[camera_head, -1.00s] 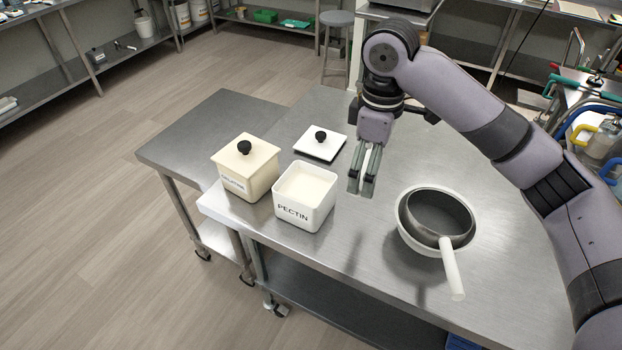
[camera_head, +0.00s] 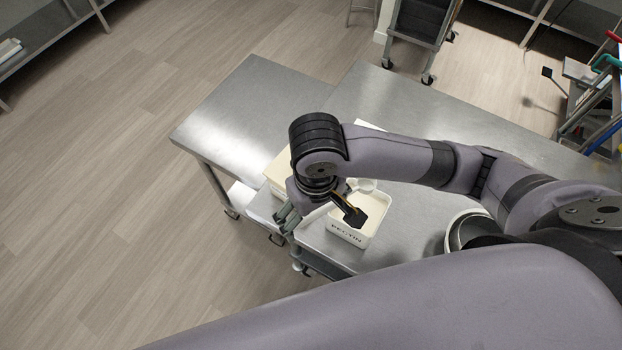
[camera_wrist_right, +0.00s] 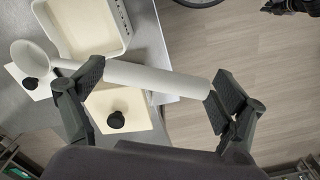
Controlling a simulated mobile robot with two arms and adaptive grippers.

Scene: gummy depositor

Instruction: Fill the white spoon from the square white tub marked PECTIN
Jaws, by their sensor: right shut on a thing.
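The white spoon has its round bowl (camera_wrist_right: 32,55) at the left of the right wrist view, its long handle (camera_wrist_right: 155,78) running to the right. My right gripper (camera_wrist_right: 158,90) is shut on the handle, its fingers spread along it. In the head view my right gripper (camera_head: 320,214) is over the PECTIN tub (camera_head: 347,235), and the spoon's bowl (camera_head: 362,184) shows near the tub's far side. The tub is open, with pale powder; it also shows in the right wrist view (camera_wrist_right: 126,42). The spoon bowl's contents are unclear. A dark gripper, seemingly my left (camera_wrist_right: 287,5), is cut off.
A cream box with a black-knobbed lid (camera_wrist_right: 140,108) stands beside the tub. A white lid with a black knob (camera_wrist_right: 15,75) lies nearby. A white-rimmed pot (camera_head: 453,229) is on the table, partly hidden by my arm. The far left tabletop (camera_head: 245,105) is clear.

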